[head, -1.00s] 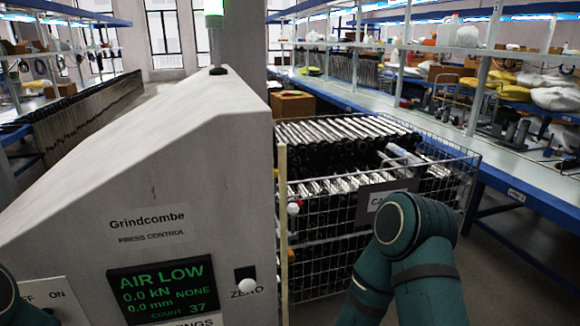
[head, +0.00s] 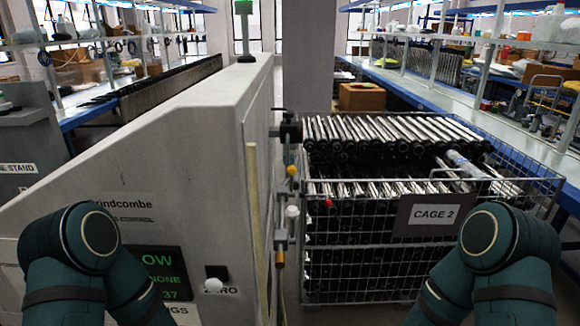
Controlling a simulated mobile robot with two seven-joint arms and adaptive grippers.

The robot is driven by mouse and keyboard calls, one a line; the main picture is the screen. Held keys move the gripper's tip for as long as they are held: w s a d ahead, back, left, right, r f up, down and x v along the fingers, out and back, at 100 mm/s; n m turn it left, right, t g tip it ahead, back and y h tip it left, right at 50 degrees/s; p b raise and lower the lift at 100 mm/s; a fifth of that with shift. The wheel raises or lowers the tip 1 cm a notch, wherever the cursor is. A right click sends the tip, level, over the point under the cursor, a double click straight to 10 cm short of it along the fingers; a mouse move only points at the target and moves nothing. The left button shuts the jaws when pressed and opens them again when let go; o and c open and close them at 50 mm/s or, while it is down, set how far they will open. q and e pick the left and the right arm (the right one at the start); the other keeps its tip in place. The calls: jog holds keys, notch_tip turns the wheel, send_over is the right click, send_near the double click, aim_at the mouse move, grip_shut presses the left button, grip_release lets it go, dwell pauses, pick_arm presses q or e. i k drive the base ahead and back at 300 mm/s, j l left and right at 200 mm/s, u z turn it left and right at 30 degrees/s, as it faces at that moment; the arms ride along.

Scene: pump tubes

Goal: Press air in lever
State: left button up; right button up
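The Grindcombe press (head: 190,130) stands at the left, with its sloped grey housing toward me. Its control screen (head: 165,270) shows green text ending in LOW, NONE and 37; my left arm covers the rest. On the press's right side is a vertical run of fittings with a yellow knob (head: 292,170), a white knob (head: 292,211) and a brass-coloured piece (head: 280,258). A red knob (head: 328,203) shows just to their right. I cannot tell which of these is the air in lever. Only the teal upper parts of my arms show; both grippers are out of view.
A wire cage labelled CAGE 2 (head: 432,213), full of dark tubes with shiny rods, stands close to the right of the press. A white zero knob (head: 214,285) is on the press front. Blue-edged benches run behind on both sides. A narrow gap separates press and cage.

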aim_at(291, 170)
jog(key=l+z, duration=0.2)
jog(key=l, duration=0.5)
jog(key=i+l+z, duration=0.25)
jog(key=l, duration=0.45)
jog(key=k, duration=0.1)
